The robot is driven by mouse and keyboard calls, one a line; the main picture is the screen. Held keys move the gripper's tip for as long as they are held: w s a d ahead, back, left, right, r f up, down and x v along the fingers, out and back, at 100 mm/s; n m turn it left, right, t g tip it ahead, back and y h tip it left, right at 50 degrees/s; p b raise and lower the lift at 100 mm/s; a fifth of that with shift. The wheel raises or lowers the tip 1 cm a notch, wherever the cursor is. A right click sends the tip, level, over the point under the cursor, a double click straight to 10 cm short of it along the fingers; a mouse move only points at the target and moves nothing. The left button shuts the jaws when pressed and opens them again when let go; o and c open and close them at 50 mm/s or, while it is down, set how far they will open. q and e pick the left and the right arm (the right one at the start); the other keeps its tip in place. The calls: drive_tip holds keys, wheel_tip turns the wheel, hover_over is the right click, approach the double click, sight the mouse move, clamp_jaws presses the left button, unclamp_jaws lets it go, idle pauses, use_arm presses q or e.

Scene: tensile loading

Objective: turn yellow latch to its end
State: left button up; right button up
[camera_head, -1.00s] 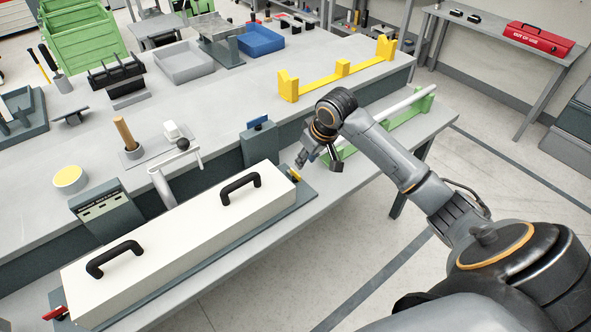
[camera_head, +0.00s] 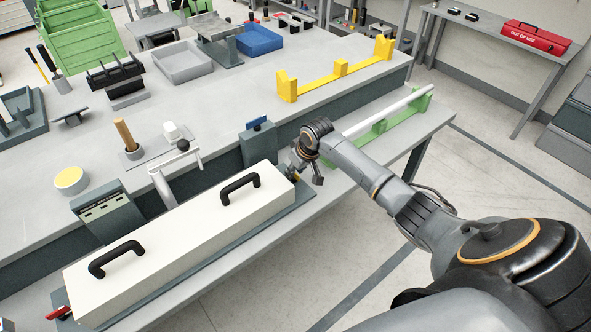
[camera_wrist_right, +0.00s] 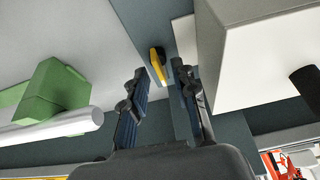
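The yellow latch (camera_wrist_right: 157,62) sits on the grey base at the right end of the long white box (camera_head: 190,238). In the head view my right gripper (camera_head: 300,178) is at that end of the box and hides most of the latch. In the right wrist view the gripper (camera_wrist_right: 160,95) is open. The latch shows beyond the fingertips, roughly between them, with its lower tip near the right finger. I cannot tell whether they touch. A red latch (camera_head: 58,313) is at the box's other end. My left gripper is not in view.
The white box has two black handles (camera_head: 240,187). A green stand (camera_head: 385,124) with a white bar (camera_head: 390,110) lies right of my gripper. A blue-topped grey block (camera_head: 258,140) and a lever arm (camera_head: 176,170) stand behind the box.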

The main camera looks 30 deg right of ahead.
drive_tip(key=shift+w+f, duration=0.1)
drive_tip(key=shift+f, duration=0.05)
clamp_jaws()
